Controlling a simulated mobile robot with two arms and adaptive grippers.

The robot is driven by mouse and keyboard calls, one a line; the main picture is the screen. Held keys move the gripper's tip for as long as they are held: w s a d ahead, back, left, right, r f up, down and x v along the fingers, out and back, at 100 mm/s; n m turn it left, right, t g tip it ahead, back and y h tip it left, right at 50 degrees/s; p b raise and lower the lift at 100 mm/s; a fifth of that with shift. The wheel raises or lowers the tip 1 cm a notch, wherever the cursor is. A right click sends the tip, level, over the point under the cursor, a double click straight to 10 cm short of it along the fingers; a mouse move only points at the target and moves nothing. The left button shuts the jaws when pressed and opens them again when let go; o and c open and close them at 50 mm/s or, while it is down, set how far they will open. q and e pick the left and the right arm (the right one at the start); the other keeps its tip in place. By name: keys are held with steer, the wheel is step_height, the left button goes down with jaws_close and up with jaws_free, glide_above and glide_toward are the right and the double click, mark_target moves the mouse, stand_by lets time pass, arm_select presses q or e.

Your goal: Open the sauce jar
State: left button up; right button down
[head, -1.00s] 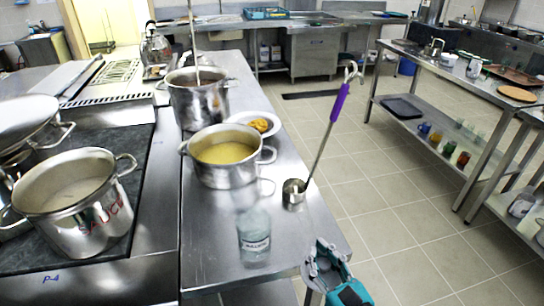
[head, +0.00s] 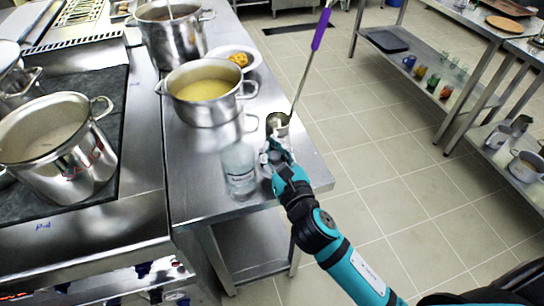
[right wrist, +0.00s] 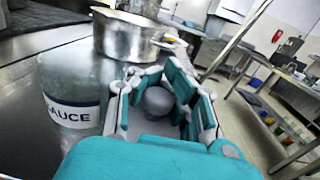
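The clear glass sauce jar (head: 239,170) stands upright near the front end of the steel table. In the right wrist view the jar (right wrist: 72,88) is at the left, with a white label reading SAUCE. Its top is too faint to tell how its lid sits. My right gripper (head: 272,152) is just right of the jar. In the right wrist view its fingers (right wrist: 160,92) are spread apart, with the jar outside them. A grey rounded shape (right wrist: 157,101) shows between the fingers; I cannot tell whether it is the ladle's cup. My left gripper is not in view.
A ladle (head: 279,121) with a purple handle stands behind my right gripper. A pot of yellow soup (head: 205,108), a plate (head: 252,59) and a taller pot (head: 168,45) are farther back. A sauce pot (head: 70,165) is on the stove.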

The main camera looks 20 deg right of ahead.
mark_target(272, 160)
steer(key=shift+f+b, duration=0.5)
steer(key=shift+f, duration=1.25)
steer(key=c, duration=2)
jaws_free()
steer(key=shift+f, duration=0.15)
steer(key=o, duration=0.6)
steer(key=shift+o, duration=0.2)
